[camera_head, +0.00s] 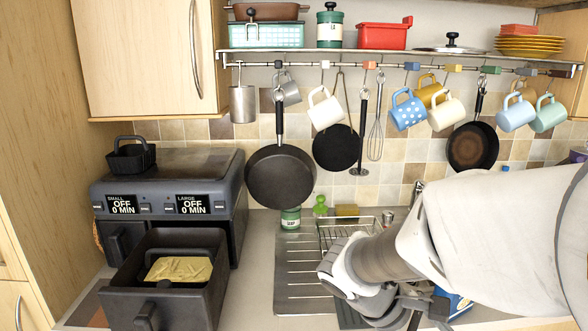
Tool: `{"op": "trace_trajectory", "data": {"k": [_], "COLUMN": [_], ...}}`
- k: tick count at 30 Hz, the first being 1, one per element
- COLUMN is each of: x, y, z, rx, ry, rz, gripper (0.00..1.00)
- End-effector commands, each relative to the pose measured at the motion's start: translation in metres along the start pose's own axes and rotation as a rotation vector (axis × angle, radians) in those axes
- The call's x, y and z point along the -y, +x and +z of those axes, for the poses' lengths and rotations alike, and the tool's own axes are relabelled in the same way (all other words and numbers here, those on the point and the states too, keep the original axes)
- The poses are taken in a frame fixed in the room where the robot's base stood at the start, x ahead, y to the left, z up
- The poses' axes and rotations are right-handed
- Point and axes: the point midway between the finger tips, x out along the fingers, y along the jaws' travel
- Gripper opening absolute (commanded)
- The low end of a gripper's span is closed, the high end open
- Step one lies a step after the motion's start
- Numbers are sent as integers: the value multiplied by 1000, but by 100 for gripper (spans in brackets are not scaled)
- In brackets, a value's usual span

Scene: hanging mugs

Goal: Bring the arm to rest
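My white arm reaches in from the right and bends downward over the sink area. My gripper (416,314) is at the bottom of the view, partly hidden by my wrist, and its finger opening cannot be made out. I see nothing clearly held in it. Several mugs hang on the wall rail (345,65), among them a white mug (323,110), a blue dotted mug (407,112), a cream mug (446,112), a light blue mug (515,115) and a mint mug (549,117). My gripper is well below them.
A black air fryer (170,175) stands at left with its drawer (185,300) pulled out, holding fries (180,269). Pans, including a large one (280,178), and a whisk hang from the rail. A steel drainboard (298,278) lies beside my wrist. A blue box (460,304) is partly hidden.

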Motion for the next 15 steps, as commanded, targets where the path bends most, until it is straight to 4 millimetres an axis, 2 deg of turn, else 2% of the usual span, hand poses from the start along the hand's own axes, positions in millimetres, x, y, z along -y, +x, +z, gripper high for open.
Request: {"op": "trace_trajectory", "data": {"k": [3, 9, 15], "x": [14, 34, 45], "y": [-12, -40, -75], "z": [13, 24, 32], "rx": [-134, -357, -582], "ry": [174, 451, 714], "rz": [-103, -255, -376], "gripper": [100, 100, 100]}}
